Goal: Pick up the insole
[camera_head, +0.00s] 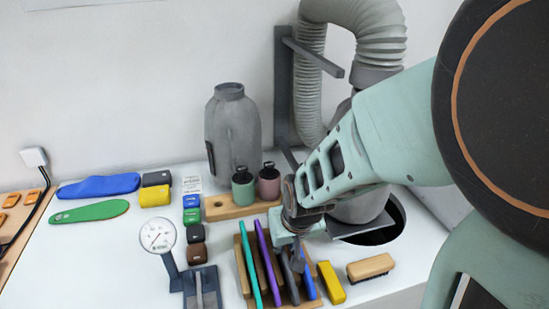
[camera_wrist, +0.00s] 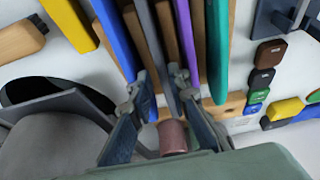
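A wooden rack (camera_head: 246,291) holds several thin upright insole-like slabs: teal (camera_head: 246,262), purple (camera_head: 268,265), grey (camera_head: 289,277) and blue (camera_head: 308,280). My gripper (camera_head: 297,258) points down into the rack at the grey slab. In the wrist view my gripper (camera_wrist: 164,88) has one finger on each side of the grey slab (camera_wrist: 148,38). The blue slab (camera_wrist: 115,35) and purple slab (camera_wrist: 186,40) lie outside the fingers. I cannot tell whether the fingertips press on the grey slab. A blue insole (camera_head: 98,187) and a green insole (camera_head: 90,211) lie flat at the left.
A wooden holder (camera_head: 230,207) with two small bottles and a grey jar (camera_head: 233,135) stand behind the rack. A dial gauge (camera_head: 157,236) stands left. A yellow block (camera_head: 331,283) and a brush (camera_head: 370,267) lie right, near a round hole (camera_head: 385,233) and hose.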

